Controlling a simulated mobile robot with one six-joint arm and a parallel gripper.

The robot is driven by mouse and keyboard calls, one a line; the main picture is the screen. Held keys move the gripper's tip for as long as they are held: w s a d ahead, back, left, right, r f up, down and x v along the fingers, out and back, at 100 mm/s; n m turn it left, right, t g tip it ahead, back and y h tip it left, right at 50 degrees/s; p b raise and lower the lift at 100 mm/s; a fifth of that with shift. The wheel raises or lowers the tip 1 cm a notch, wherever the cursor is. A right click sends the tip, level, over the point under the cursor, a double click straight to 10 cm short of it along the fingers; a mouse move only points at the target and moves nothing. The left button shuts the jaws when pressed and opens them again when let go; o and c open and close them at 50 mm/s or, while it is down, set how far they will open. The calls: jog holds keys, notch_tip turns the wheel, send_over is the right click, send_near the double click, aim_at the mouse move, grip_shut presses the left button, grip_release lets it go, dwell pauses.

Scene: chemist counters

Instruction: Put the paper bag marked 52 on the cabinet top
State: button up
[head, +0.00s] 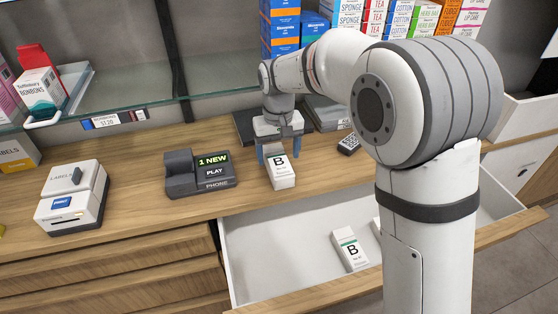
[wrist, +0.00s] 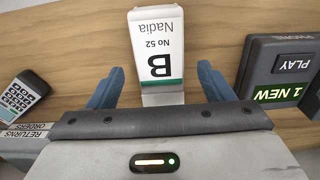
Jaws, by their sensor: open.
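The white paper bag (head: 282,173) rests on the wooden cabinet top (head: 135,195), near its front edge and right of the answering machine. In the wrist view the bag (wrist: 157,45) shows a large B, "No 52", "Nadia" and a green stripe, upside down. My gripper (head: 279,151) is open above the top, with one blue finger on each side of the bag. In the wrist view the fingers (wrist: 158,88) stand apart from the bag, with wood showing between.
An open white drawer (head: 262,262) below holds another B bag (head: 349,250), and part of one more shows behind my arm. The answering machine (head: 198,173) is close on the left, a label printer (head: 72,197) farther left. A calculator (head: 348,144) lies right. Glass shelves run behind.

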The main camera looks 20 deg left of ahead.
aim_at(278, 161)
notch_tip(278, 161, up, 8)
jog(key=s+d+r+m, duration=0.2)
jog(key=s+d, duration=0.1)
jog(key=d, duration=0.9)
jog(key=s+d+f+m+t, duration=0.1)
jog(key=s+d+f+m, duration=0.1)
jog(key=s+d, duration=0.6)
jog(key=s+d+f+m+t, duration=0.1)
jog(key=s+d+f+m, duration=0.1)
jog(key=s+d, duration=0.6)
jog(key=d+f, duration=0.1)
jog(key=d, duration=0.2)
jog(key=shift+s+f, duration=0.35)
